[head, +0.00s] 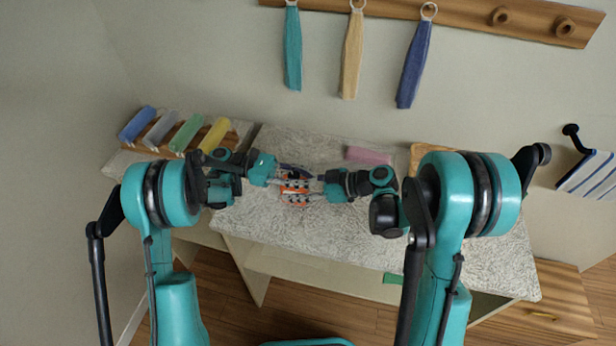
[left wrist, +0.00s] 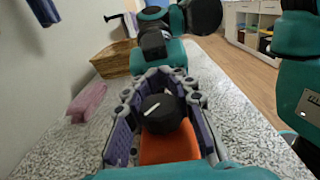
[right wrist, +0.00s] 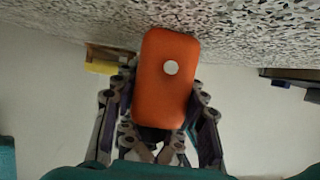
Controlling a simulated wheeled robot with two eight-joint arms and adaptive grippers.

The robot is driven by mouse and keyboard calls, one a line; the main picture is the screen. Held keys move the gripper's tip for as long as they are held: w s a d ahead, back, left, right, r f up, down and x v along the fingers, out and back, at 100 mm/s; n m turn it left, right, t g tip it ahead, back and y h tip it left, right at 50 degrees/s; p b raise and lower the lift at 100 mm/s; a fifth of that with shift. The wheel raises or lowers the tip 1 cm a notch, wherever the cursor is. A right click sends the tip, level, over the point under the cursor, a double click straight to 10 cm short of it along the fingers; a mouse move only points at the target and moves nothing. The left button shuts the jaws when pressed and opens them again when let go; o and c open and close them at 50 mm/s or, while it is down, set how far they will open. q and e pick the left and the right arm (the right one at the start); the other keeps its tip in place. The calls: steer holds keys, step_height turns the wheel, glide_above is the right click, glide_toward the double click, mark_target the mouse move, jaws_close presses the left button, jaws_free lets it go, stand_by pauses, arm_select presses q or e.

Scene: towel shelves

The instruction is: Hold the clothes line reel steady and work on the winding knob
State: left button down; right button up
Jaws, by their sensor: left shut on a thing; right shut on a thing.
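The clothes line reel (head: 297,188) is a small orange body between my two grippers, above the grey speckled top. Its black winding knob (left wrist: 160,114) bears a white mark and faces up in the left wrist view, beyond the orange body (left wrist: 168,148). My left gripper (head: 284,181) comes from the left and is shut on the reel body. My right gripper (head: 313,186) comes from the right and is shut, apparently on the knob, though fingers overlap there. The right wrist view shows the orange body (right wrist: 165,90) with a white dot, between the fingers.
The speckled worktop (head: 340,235) is mostly clear. A pink folded cloth (head: 369,155) and a wicker basket (left wrist: 115,60) lie near the wall. Rolled towels (head: 186,132) sit on a rack at the left. Towels hang from a wooden peg rail (head: 450,15) above.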

arm_select(q)
steer(key=shift+g, duration=0.3)
steer(key=c, duration=1.2)
jaws_free()
step_height(320, 180, up, 10)
steer(key=shift+o, duration=0.2)
